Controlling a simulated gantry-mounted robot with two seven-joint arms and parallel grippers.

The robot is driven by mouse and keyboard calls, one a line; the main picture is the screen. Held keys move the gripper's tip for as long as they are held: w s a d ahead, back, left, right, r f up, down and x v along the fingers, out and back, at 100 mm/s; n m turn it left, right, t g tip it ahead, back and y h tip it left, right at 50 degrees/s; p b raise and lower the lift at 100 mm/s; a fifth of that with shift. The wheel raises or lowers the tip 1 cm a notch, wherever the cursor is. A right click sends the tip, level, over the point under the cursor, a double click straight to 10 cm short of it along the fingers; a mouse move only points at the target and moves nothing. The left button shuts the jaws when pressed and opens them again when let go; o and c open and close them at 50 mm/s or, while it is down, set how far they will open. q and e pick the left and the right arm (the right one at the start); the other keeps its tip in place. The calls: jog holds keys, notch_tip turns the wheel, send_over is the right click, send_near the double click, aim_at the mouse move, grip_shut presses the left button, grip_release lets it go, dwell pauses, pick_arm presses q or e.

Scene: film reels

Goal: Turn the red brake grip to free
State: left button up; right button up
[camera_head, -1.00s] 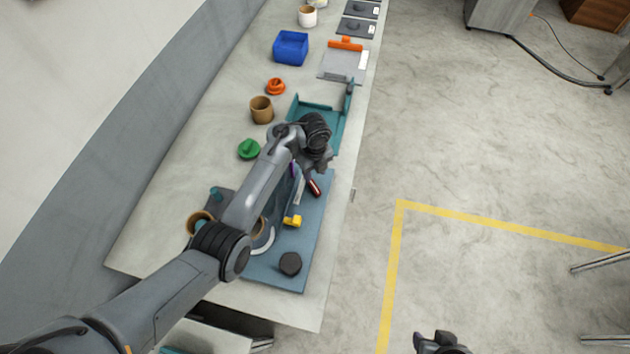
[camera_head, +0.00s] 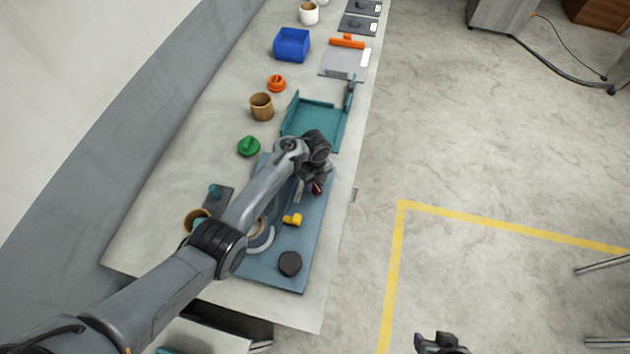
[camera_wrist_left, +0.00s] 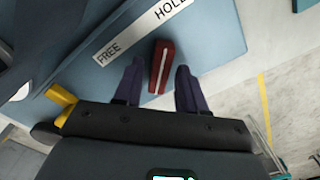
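The red brake grip (camera_wrist_left: 161,66) has a pale stripe along its top. In the left wrist view it lies between the two purple fingers of my left gripper (camera_wrist_left: 159,74), with a gap on each side. In that view the white label strip (camera_wrist_left: 140,32) reads FREE at its left end and HOLD at its right. In the head view the grip (camera_head: 317,188) shows only in part beneath my left gripper (camera_head: 313,184), above the blue board (camera_head: 315,235). My right gripper (camera_head: 440,343) is at the bottom edge, away from the bench; its finger state is unclear.
A yellow part (camera_head: 292,220) and a black knob (camera_head: 290,263) sit on the board. A teal tray (camera_head: 318,118) stands beyond it. A green knob (camera_head: 248,146), brown cup (camera_head: 262,107), orange knob (camera_head: 276,84) and blue bin (camera_head: 292,45) stand farther along the bench.

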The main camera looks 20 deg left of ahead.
pick_arm(q)
grip_shut()
jog(key=shift+n, duration=0.3)
jog(key=shift+r+n+p, duration=0.15)
jog(key=shift+n+p, duration=0.65)
jog(key=n+p, duration=0.1)
jog(key=n, duration=0.2)
jog(key=shift+n+p, duration=0.3)
jog(key=shift+p, duration=0.05)
jog(key=n+p, duration=0.2)
jog(key=n, duration=1)
jog(key=shift+p, duration=0.4)
